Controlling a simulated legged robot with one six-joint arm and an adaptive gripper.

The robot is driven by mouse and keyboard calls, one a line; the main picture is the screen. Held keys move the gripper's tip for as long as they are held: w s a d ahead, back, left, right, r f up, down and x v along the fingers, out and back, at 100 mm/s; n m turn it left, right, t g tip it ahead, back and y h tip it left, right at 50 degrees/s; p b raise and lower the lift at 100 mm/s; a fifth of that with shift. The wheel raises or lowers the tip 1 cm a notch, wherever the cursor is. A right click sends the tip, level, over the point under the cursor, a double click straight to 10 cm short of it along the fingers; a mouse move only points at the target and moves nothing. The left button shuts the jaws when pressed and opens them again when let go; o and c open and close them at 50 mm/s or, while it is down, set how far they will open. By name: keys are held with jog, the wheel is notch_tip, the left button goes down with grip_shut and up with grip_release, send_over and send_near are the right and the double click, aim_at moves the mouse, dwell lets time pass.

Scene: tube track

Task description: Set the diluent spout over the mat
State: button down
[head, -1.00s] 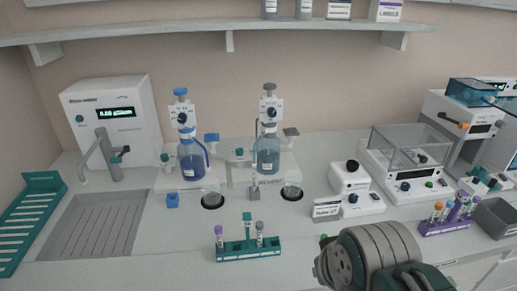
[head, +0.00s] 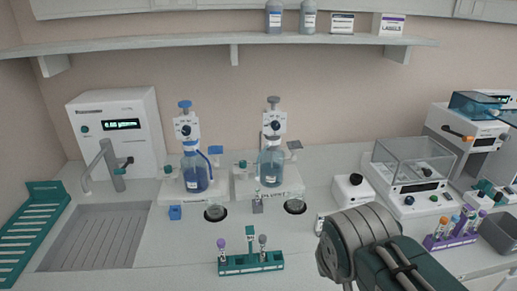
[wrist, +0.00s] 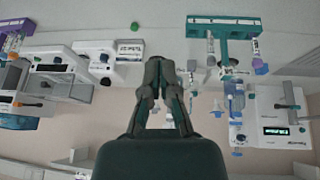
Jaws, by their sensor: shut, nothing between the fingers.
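Two bottle-top dispensers stand at the back of the bench in the head view: a blue-topped one (head: 195,170) and a grey-topped one (head: 271,165). I cannot read which is labelled diluent. A dark round mat (head: 215,213) lies in front of the blue-topped one, and another dark round mat (head: 295,207) in front of the grey-topped one. The direction of the grey-topped one's thin spout is too small to tell. My gripper (wrist: 160,72) is shut and empty in the wrist view, touching neither dispenser. In the head view my arm hides it.
A green rack (head: 250,264) with several tubes stands at the front. A sink (head: 90,238) and a white water unit (head: 118,130) are left. A balance (head: 415,172), a white knobbed device (head: 352,190) and a purple tube rack (head: 455,238) are right. A shelf (head: 150,49) runs above.

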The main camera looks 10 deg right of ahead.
jog(key=w+a+r+t+h, duration=0.1)
jog(key=w+r+h, duration=0.2)
jog(key=w, duration=0.7)
jog(key=w+a+r+h, duration=0.1)
jog(key=w+r+h, duration=0.15)
jog(key=w, duration=0.75)
jog(key=w+a+t+h, duration=0.3)
jog(key=w+a+t, duration=0.3)
jog(key=w+a, duration=0.7)
jog(key=shift+w+a+r, duration=0.15)
jog(key=shift+w+r, duration=0.1)
jog(key=shift+w, duration=0.65)
jog(key=w+d+f, duration=0.5)
jog(key=w+d, duration=0.1)
jog(key=d, duration=0.2)
jog(key=shift+w+f, duration=0.25)
